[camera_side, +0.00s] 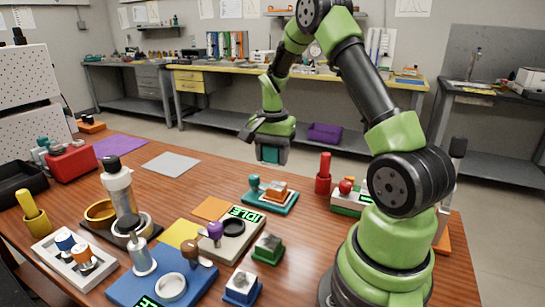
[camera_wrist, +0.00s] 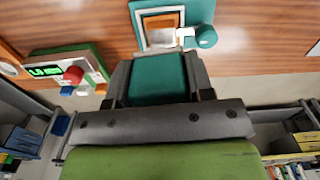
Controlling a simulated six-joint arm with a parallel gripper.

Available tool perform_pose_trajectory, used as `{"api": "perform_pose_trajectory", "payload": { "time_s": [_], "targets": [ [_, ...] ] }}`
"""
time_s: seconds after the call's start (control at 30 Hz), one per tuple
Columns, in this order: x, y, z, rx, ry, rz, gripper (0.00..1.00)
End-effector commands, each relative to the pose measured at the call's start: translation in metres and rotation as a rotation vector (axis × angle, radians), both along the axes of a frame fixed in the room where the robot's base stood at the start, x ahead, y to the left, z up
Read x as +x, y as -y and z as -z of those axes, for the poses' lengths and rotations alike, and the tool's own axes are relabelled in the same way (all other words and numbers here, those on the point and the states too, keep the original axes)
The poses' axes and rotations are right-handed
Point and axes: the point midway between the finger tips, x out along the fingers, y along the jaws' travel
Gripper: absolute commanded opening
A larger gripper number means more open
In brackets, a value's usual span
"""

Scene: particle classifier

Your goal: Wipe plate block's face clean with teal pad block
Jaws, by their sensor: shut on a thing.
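My gripper (camera_side: 268,150) is raised above the back of the wooden table, shut on the teal pad block (camera_wrist: 158,80). The pad fills the space between the two dark fingers in the wrist view, and its lower end shows below the fingers in the side view. A teal tray (camera_side: 286,208) lies on the table below and in front of the gripper, apart from the pad.
A red cylinder (camera_side: 323,174) and a green-edged device with a red knob (camera_side: 346,198) stand right of the tray. A black-ringed station with a green display (camera_side: 244,214) is in front. A grey mat (camera_side: 170,164) lies flat at the left, with bare wood around it.

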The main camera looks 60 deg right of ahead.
Motion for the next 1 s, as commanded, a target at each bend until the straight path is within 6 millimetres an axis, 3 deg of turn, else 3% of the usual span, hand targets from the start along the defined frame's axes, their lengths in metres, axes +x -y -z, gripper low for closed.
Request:
{"api": "perform_pose_trajectory", "payload": {
  "time_s": [0.53,1.0],
  "targets": [
    [0.0,0.001,0.008,0.001,-0.001,0.0,0.22],
    [0.0,0.001,0.047,0.002,-0.002,0.001,0.22]
  ]
}}
